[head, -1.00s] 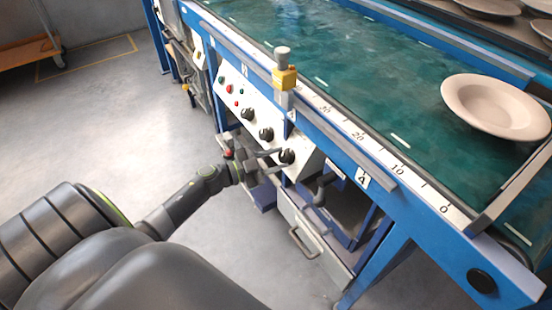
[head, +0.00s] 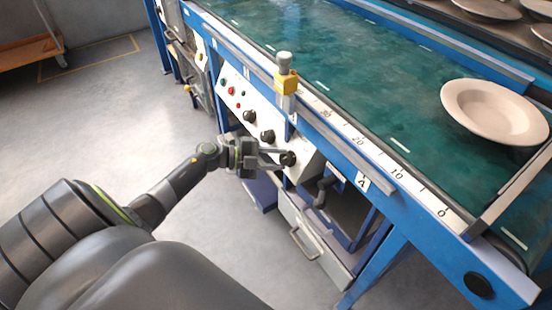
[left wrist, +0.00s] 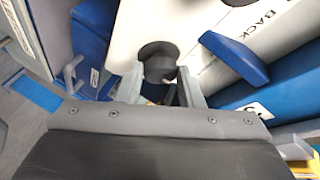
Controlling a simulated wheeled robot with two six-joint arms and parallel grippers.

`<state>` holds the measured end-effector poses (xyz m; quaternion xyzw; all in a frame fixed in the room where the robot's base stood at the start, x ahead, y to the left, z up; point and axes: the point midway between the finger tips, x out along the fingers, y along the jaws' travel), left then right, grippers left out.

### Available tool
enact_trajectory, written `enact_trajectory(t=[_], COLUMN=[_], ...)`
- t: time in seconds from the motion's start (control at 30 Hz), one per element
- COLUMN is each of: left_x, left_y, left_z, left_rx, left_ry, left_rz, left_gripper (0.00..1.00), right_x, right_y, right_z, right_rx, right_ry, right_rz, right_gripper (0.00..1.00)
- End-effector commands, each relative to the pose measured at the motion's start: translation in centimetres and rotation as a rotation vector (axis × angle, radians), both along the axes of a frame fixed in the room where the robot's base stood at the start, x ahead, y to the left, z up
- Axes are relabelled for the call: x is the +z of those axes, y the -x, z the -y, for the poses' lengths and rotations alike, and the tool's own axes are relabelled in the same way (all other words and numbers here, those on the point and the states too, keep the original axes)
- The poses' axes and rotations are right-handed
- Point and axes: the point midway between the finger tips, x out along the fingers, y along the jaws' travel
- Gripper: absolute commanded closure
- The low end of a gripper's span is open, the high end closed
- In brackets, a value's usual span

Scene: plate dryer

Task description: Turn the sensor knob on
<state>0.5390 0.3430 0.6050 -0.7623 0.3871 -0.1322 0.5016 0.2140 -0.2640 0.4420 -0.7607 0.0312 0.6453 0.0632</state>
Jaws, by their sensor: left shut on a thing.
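A white control panel on the side of the blue machine carries three black knobs in a slanting row. My left gripper (head: 279,159) is at the lowest, nearest knob (head: 289,158), with its fingers shut around it. In the left wrist view the dark round knob (left wrist: 158,58) sits between the two grey fingertips, and its lower part is partly hidden by them. I cannot read a label for this knob. The middle knob (head: 267,136) and the far knob (head: 249,116) stand free. My right gripper is not in view.
A yellow and grey sensor (head: 286,80) stands on the machine's edge above the panel. A plate (head: 494,110) lies on the green belt (head: 350,70). Below the panel are a black crank-like handle (head: 322,190) and a drawer handle (head: 303,243).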

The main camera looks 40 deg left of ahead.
Motion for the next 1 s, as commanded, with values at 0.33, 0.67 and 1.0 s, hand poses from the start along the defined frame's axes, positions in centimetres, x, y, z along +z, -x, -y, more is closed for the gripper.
enact_trajectory(t=[0.33, 0.67, 1.0], left_x=[-0.02, -0.02, 0.0], left_y=[0.01, 0.01, 0.0], left_z=[-0.02, -0.02, -0.01], left_rx=[-0.009, -0.008, -0.008], left_ry=[-0.015, -0.014, -0.013], left_rz=[0.006, 0.006, 0.005], left_gripper=[0.89, 0.45, 0.45], right_x=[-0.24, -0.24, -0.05], right_y=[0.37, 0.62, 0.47], right_z=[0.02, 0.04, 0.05], right_rx=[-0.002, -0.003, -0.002], right_ry=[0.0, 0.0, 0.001], right_rz=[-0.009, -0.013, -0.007], right_gripper=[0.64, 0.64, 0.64])
